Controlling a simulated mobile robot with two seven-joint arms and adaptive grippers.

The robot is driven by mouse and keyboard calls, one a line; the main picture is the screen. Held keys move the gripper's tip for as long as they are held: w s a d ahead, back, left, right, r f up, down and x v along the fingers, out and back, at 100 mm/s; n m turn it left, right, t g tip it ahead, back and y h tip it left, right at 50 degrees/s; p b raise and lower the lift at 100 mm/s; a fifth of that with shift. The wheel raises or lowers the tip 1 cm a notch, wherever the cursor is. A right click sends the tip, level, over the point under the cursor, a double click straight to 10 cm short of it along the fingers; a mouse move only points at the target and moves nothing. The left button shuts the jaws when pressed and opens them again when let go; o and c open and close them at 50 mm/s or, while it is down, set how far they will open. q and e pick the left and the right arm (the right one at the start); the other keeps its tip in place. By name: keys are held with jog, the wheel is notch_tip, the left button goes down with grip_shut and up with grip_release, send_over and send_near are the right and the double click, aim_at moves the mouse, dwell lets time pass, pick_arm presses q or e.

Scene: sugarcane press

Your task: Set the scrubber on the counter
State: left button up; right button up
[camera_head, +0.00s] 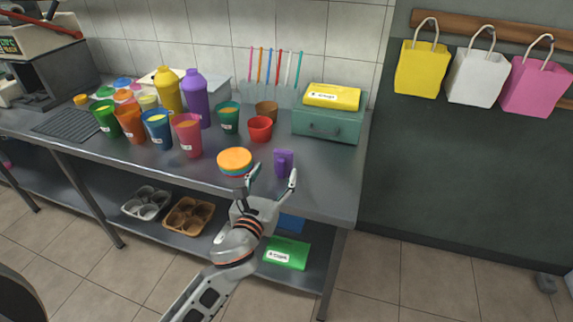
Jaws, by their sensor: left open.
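A small purple block-like object (283,162), which looks like the scrubber, is upright at the front right part of the metal counter (330,185). I cannot clearly tell whether its base touches the counter. My left gripper (273,178) reaches in from below at the counter's front edge. Its fingers are spread apart, with the purple object just beyond and between the tips, nearer the right finger. I see no clear grip on it. My right gripper is not in view.
A stack of round coloured discs (235,160) lies just left of the gripper. Bare counter lies right of the purple object. A lower shelf holds trays (187,216).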

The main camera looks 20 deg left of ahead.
aim_at(280, 165)
pick_arm(q)
jog(key=w, duration=0.5)
jog(key=shift+w+d+f+b, duration=0.1)
jog(key=shift+w+b, duration=0.2)
jog(key=shift+w, duration=0.1)
jog(key=c, duration=1.2)
